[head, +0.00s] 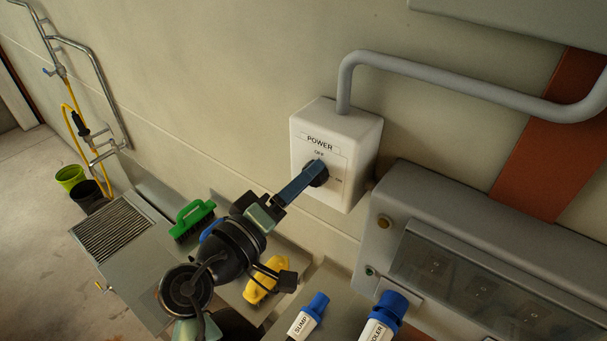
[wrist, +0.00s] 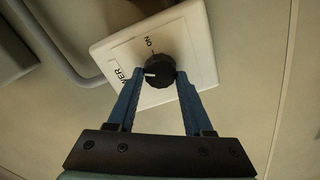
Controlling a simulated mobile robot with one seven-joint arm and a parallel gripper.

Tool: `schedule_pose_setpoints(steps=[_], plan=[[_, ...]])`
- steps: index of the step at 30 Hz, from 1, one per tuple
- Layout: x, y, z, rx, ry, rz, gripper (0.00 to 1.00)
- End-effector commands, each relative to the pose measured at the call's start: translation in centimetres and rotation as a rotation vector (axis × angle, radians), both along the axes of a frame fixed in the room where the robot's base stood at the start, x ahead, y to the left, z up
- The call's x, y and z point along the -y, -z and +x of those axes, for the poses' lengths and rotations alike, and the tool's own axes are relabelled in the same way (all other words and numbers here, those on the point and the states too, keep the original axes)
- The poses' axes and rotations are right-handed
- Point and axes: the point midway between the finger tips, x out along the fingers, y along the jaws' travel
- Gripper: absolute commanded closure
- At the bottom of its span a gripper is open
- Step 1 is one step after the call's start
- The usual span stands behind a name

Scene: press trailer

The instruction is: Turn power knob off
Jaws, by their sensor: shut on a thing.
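The power knob (head: 321,174) is black and round, on the front of a white box (head: 337,126) labelled POWER, with OFF above the knob and ON to its right. In the wrist view the knob (wrist: 159,70) sits between the two blue fingertips of my gripper (wrist: 161,78), which is shut on it. Its white mark lies on the side toward the POWER lettering; ON is at the top there. In the head view my gripper (head: 312,172) reaches the knob from the lower left and hides part of it. OFF cannot be read in the wrist view.
A grey pipe (head: 430,72) runs from the box's top to the right. A grey panel (head: 440,225) stands at lower right, near blue-capped bottles (head: 388,306).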

Motion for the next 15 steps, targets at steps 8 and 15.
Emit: schedule_pose_setpoints(steps=[8,15], plan=[[-0.06,-0.10,0.02,-0.143,-0.001,-0.198,1.00],[-0.08,-0.01,0.03,-0.230,-0.002,-0.318,1.00]])
